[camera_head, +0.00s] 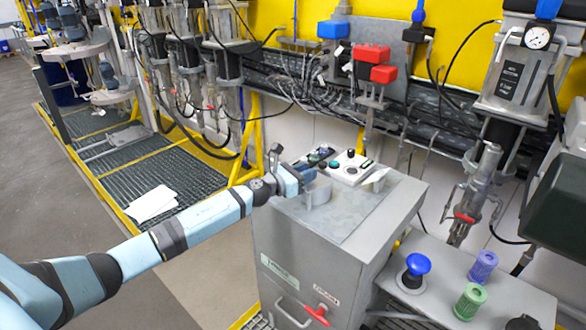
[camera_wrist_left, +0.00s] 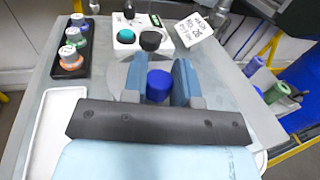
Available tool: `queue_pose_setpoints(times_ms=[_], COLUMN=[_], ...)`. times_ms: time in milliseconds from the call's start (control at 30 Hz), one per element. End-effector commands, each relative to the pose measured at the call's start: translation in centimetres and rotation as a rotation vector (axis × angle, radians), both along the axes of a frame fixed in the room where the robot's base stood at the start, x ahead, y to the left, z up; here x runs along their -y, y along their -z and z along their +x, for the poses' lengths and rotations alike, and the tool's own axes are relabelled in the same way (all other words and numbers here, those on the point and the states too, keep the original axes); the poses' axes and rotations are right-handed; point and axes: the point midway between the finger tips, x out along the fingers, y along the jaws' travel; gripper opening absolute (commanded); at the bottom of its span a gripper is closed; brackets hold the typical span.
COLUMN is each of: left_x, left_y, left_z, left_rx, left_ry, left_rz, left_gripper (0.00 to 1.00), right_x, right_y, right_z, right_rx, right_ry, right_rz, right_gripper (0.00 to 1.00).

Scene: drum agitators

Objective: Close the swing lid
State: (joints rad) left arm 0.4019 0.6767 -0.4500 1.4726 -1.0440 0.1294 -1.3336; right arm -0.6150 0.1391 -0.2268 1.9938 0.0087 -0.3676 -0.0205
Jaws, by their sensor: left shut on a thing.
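My left gripper (camera_head: 305,172) reaches over the top of the grey cabinet (camera_head: 308,255). In the left wrist view its two blue fingers (camera_wrist_left: 160,84) are closed around an upright blue knob (camera_wrist_left: 158,86). A round grey plate (camera_wrist_left: 116,76) shows partly under the fingers; it may be the swing lid, but the gripper and wrist hide most of it. I cannot tell the lid's exact position. My right gripper is not in view.
A white box with green and black buttons (camera_wrist_left: 126,37), a tag (camera_wrist_left: 194,28) and a black tray of capped containers (camera_wrist_left: 70,65) surround the gripper. A blue mushroom button (camera_head: 418,264) and purple (camera_head: 483,267) and green (camera_head: 469,301) cylinders stand on the right shelf.

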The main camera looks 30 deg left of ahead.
Motion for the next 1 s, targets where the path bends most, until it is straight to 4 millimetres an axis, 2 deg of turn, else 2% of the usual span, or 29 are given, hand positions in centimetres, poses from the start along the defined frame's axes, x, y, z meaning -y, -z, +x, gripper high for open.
queue_pose_setpoints(times_ms=[267, 300, 367, 400, 767, 867, 1000], left_x=[0.0, 0.0, 0.0, 0.0, -0.4, -0.9, -2.1], left_y=[0.2, 0.2, 0.2, 0.1, 0.2, 0.4, 0.6], left_z=[0.0, 0.0, 0.0, 0.0, -0.5, -1.8, -4.7], left_rx=[-0.001, -0.001, -0.001, -0.001, -0.001, -0.002, -0.002], left_ry=[-0.004, -0.004, -0.004, -0.004, -0.004, -0.003, -0.003], left_rz=[0.002, 0.002, 0.001, 0.001, 0.004, 0.004, 0.006], left_gripper=[0.00, 0.36, 0.49, 0.52, 0.52, 0.52, 0.52], right_x=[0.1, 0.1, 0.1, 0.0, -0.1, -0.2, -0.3], right_y=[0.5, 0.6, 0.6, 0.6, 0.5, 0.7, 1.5], right_z=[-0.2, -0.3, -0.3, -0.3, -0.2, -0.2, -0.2], right_rx=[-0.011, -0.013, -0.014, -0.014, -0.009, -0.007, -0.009], right_ry=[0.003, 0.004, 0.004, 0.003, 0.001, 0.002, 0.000], right_rz=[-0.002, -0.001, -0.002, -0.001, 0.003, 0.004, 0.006], right_gripper=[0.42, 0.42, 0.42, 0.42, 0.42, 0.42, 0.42])
